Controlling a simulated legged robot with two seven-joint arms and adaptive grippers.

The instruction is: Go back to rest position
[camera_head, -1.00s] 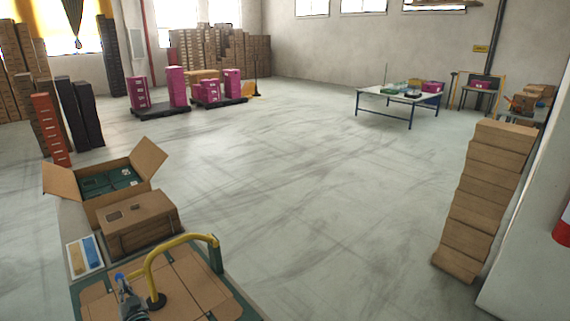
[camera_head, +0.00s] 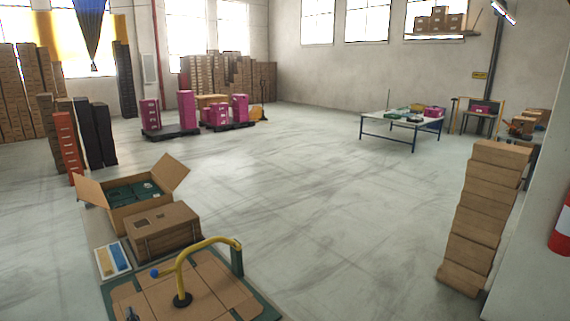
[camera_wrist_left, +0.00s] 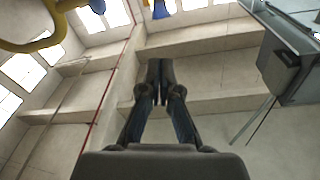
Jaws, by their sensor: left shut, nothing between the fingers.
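My left gripper (camera_head: 132,314) barely shows at the bottom edge of the head view, over the near left corner of a cardboard-topped work surface (camera_head: 205,308). In the left wrist view its two dark fingers (camera_wrist_left: 160,82) are together with nothing between them. The fingers are apart from any object. My right gripper is in neither view.
A yellow bent tube (camera_head: 207,243) with a blue knob (camera_head: 155,273) stands on the work surface, close to the left gripper. Behind it are a closed carton (camera_head: 163,232) and an open carton (camera_head: 172,172). Stacked boxes (camera_head: 480,215) stand at right. The middle floor is clear.

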